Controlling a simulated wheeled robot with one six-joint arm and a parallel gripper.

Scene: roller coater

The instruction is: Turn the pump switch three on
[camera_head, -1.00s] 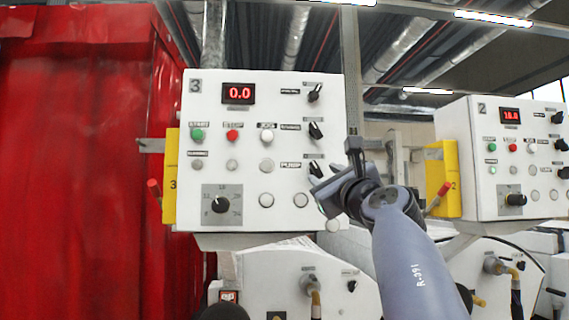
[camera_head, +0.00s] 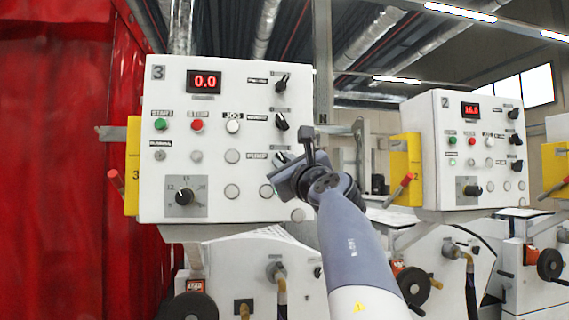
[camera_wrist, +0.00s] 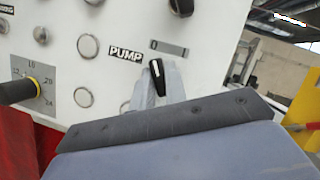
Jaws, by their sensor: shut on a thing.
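Panel three (camera_head: 215,85) is a white control box marked 3. Its pump switch (camera_wrist: 157,75) is a black knob with a white line, right of the PUMP label (camera_wrist: 126,54) in the wrist view. The white line points up and slightly left, toward the left end of the small grey plate (camera_wrist: 169,47) above it. My gripper (camera_wrist: 159,84) is shut on the pump switch, with grey fingers on both sides of the knob. In the head view my gripper (camera_head: 287,172) is at the panel's lower right and hides most of the switch.
Two more black knobs (camera_head: 281,122) sit above the pump switch. Round buttons (camera_head: 232,157) and a dial (camera_head: 184,197) are left of it. Panel two (camera_head: 440,120) stands to the right, with a yellow plate (camera_head: 406,170) and red-tipped lever (camera_head: 400,190). A red curtain (camera_head: 60,160) hangs at left.

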